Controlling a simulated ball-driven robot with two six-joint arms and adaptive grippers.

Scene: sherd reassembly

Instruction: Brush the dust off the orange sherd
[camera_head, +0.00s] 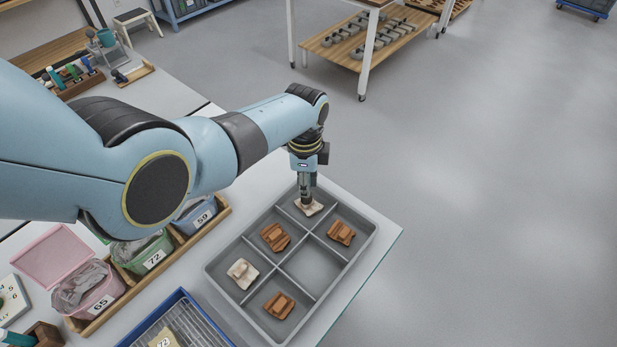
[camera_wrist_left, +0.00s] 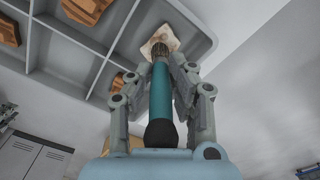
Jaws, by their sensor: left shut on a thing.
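My left gripper (camera_head: 304,182) points down over the far compartment of the grey divided tray (camera_head: 214,275). In the left wrist view it is shut on a brush with a teal handle (camera_wrist_left: 161,97). The brush's dark bristles (camera_wrist_left: 160,50) are at a pale, whitish sherd (camera_head: 312,210), which also shows in the wrist view (camera_wrist_left: 162,36). They seem to touch it, partly hiding it. Three orange-brown sherds (camera_head: 275,237), (camera_head: 341,233), (camera_head: 279,305) lie in other compartments. Another pale sherd (camera_head: 242,272) lies in the left one. My right gripper is out of view.
One tray compartment (camera_head: 313,268) is empty. Lidded bins labelled 65 (camera_head: 103,304), 72 (camera_head: 154,259) and 59 (camera_head: 202,218) stand left of the tray. A blue-edged rack (camera_head: 178,322) is at the front. The table's right edge is close to the tray.

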